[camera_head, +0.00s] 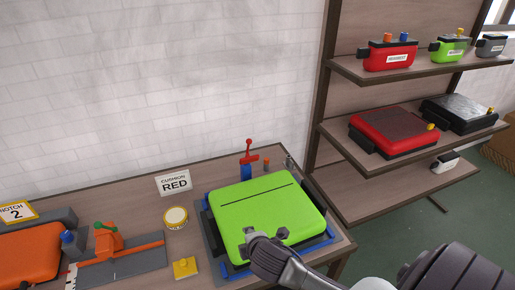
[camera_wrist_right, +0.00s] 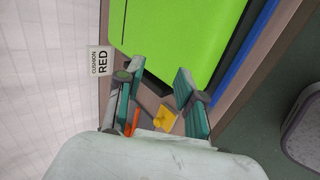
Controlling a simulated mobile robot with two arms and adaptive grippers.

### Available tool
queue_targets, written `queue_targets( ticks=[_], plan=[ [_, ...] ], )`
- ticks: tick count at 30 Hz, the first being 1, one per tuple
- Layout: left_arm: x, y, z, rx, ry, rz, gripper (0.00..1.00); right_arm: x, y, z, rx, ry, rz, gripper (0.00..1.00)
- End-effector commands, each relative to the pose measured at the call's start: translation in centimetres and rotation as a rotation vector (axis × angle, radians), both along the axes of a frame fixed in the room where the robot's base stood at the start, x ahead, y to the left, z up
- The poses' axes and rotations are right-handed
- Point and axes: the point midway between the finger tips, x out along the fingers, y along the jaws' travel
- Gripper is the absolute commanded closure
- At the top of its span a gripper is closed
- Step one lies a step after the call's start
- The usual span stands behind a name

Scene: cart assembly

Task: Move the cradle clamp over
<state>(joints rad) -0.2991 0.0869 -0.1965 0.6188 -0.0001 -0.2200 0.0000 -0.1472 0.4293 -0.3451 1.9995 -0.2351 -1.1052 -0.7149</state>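A red-handled clamp (camera_head: 249,153) with a blue lower part stands upright at the back edge of a blue cradle (camera_head: 317,242); I take this as the cradle clamp. A bright green slab (camera_head: 262,207) lies in the cradle and shows large in the right wrist view (camera_wrist_right: 180,35). My right gripper (camera_head: 267,234) is above the front part of the slab, well forward of the clamp. Its fingers (camera_wrist_right: 160,88) are apart with nothing held between them. The clamp is not seen in the right wrist view. My left gripper is not in view.
A "CUSHION RED" sign (camera_head: 173,183), a round disc (camera_head: 175,217) and a yellow piece (camera_head: 185,268) are left of the cradle. An orange slab (camera_head: 28,257) and an orange-armed fixture (camera_head: 110,240) are farther left. Shelves (camera_head: 395,185) holding cases stand at the right.

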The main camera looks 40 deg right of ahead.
Motion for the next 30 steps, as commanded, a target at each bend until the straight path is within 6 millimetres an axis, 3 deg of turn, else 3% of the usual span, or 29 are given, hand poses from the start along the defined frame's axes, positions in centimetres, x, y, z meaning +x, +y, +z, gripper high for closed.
queue_targets(
  ticks=[1, 6, 9, 12, 18, 30],
  plan=[
    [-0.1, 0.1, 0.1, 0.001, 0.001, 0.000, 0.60, 2.5, -1.3, 0.9, -0.126, -0.035, 0.085, 0.62],
    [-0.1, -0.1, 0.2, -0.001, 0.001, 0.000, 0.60, 10.4, -6.2, 4.3, -0.634, -0.113, 0.393, 0.62],
    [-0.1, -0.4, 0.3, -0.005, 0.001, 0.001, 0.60, 14.6, -9.8, 7.0, -0.970, -0.121, 0.554, 0.62],
    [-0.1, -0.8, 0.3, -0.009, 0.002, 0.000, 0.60, 17.3, -13.0, 9.4, -1.235, -0.101, 0.665, 0.62],
    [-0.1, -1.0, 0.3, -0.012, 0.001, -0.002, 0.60, 19.3, -15.8, 11.5, -1.469, -0.061, 0.759, 0.62],
    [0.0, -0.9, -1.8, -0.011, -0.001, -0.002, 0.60, 22.3, -16.6, 10.7, -1.481, -0.060, 0.763, 0.62]
  ],
)
